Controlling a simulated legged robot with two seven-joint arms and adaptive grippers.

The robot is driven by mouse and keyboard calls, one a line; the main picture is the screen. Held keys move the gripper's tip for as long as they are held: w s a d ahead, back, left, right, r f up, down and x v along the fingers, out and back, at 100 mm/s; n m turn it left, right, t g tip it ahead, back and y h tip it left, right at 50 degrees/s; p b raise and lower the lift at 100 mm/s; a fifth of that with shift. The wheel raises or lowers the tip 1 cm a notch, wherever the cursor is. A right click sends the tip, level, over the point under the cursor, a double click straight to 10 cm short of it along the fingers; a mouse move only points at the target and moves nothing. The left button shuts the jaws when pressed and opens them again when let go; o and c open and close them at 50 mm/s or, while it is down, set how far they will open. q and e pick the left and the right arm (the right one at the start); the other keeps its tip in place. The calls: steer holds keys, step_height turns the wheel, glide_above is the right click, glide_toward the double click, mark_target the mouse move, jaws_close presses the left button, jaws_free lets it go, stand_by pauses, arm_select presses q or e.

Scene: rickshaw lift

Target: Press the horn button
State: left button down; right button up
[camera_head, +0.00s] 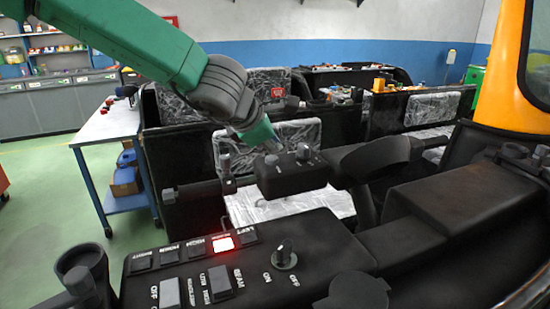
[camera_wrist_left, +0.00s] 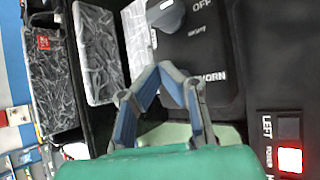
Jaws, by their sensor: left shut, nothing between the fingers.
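The small black control box (camera_head: 290,180) stands beyond the larger panel in the head view, with a knob (camera_head: 304,152) on top. In the left wrist view the word HORN is printed on this box (camera_wrist_left: 222,98), beside the grey knob (camera_wrist_left: 165,14). I cannot make out the horn button itself; my fingers cover part of the box near the label. My left gripper (camera_head: 272,146) is shut and empty, pointing down at the box's left end. Its fingertips (camera_wrist_left: 158,68) meet near the label; whether they touch the box I cannot tell. My right gripper is out of view.
The larger black panel (camera_head: 320,240) in front has several switches, a knob (camera_head: 285,254) and a red-lit button (camera_head: 223,244). A handlebar (camera_head: 195,190) lies left of the small box. A wrapped seat (camera_head: 300,130) is behind. A white table (camera_head: 105,125) stands at left.

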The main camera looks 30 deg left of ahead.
arm_select(q)
steer(key=shift+a, duration=0.1)
steer(key=shift+s+a+f, duration=0.1)
steer(key=shift+a+f, duration=0.4)
steer(key=shift+a, duration=0.15)
steer(key=shift+d, duration=0.1)
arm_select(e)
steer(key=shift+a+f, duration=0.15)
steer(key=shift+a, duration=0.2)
arm_select(q)
steer(key=shift+d, duration=0.25)
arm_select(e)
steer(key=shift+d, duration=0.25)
arm_select(q)
steer(key=shift+a+f+b, duration=0.3)
steer(key=shift+b, duration=0.15)
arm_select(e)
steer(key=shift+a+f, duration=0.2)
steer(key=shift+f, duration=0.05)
arm_select(q)
steer(key=shift+d+f, duration=0.15)
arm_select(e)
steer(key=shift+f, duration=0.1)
arm_select(q)
steer(key=shift+d+r+p, duration=0.25)
steer(key=shift+r+p, duration=0.6)
steer(key=shift+r, duration=0.1)
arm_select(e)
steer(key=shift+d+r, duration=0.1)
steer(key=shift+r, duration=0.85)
